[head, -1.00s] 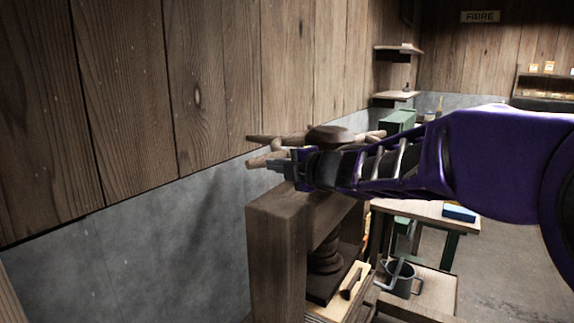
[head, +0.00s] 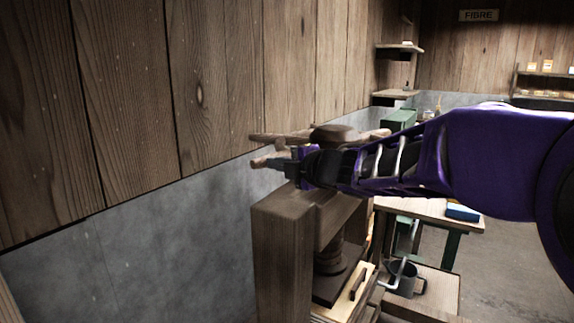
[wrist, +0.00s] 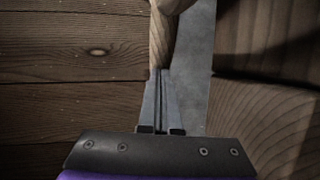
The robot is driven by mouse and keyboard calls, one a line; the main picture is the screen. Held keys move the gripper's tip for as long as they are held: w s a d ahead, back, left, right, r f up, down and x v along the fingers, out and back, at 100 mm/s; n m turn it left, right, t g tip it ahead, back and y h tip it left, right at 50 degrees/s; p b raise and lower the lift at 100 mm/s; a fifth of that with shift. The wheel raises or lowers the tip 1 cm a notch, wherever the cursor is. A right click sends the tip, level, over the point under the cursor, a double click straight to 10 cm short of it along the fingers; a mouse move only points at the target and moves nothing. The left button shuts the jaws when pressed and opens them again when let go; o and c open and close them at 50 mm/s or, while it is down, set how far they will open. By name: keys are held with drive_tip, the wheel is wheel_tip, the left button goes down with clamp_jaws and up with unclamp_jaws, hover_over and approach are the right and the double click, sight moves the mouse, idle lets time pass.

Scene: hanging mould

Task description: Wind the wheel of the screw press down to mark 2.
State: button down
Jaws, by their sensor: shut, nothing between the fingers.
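The screw press has a dark wooden frame (head: 280,250) standing close to the wall. Its wheel, a dark round hub (head: 335,132) with wooden spokes (head: 280,137), sits above the frame. The threaded screw (head: 330,258) shows below the top beam. My gripper (head: 270,163) is at the wheel's near left side by a spoke, shut with nothing held. In the wrist view, the shut fingertips (wrist: 162,75) meet or nearly meet a wooden spoke (wrist: 163,38); I cannot tell whether they touch. My arm hides part of the wheel's near side. I cannot read any mark.
The plank wall (head: 220,90) runs close behind the wheel on the left. A pale board with a dark strip (head: 358,284) lies by the press. Bare floor shows beyond.

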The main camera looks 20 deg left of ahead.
drive_tip(key=shift+w+a+f+b, duration=0.1)
drive_tip(key=shift+a+f+b, duration=0.05)
drive_tip(key=shift+a+b, duration=0.3)
drive_tip(key=w+a+m+t+p, duration=0.1)
drive_tip(key=w+a, duration=0.2)
drive_tip(key=a, duration=0.4)
drive_tip(key=shift+w+h, duration=0.4)
drive_tip(key=shift+s, duration=0.1)
